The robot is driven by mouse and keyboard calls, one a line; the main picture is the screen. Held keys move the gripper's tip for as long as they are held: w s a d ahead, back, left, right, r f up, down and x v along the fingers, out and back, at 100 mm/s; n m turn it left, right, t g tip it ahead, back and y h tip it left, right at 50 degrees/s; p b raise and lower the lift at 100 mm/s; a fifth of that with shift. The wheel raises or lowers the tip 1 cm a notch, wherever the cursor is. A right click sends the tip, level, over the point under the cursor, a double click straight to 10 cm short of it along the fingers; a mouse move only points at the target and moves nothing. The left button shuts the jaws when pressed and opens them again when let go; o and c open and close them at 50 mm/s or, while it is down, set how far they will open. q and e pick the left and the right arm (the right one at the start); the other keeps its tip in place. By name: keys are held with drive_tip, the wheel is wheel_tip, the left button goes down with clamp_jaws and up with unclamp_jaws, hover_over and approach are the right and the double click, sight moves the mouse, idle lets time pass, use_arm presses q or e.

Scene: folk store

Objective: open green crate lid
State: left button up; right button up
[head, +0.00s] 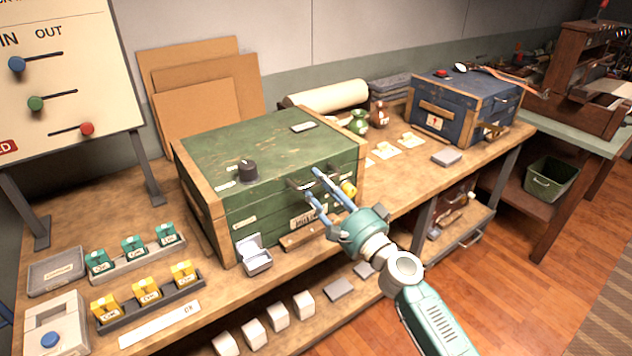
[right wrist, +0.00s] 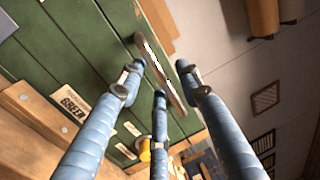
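The green crate (head: 270,205) stands on the wooden workbench with its lid (head: 260,150) shut. A metal handle (head: 298,184) sits on the crate's front near the lid edge. My right gripper (head: 316,186) is at the front of the crate, fingers spread and pointing at this handle. In the right wrist view the handle (right wrist: 160,75) lies between the open fingertips (right wrist: 160,84); I cannot tell whether they touch it. My left gripper is not in view.
A black knob (head: 247,171) and a small plate (head: 303,127) are on the lid. An open small grey box (head: 254,256) stands before the crate. A blue crate (head: 466,105) stands at the right. Cardboard sheets (head: 195,105) lean behind.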

drive_tip(key=shift+w+a, duration=0.4)
drive_tip(key=shift+w, duration=0.1)
drive_tip(key=shift+r, duration=0.1)
clamp_jaws()
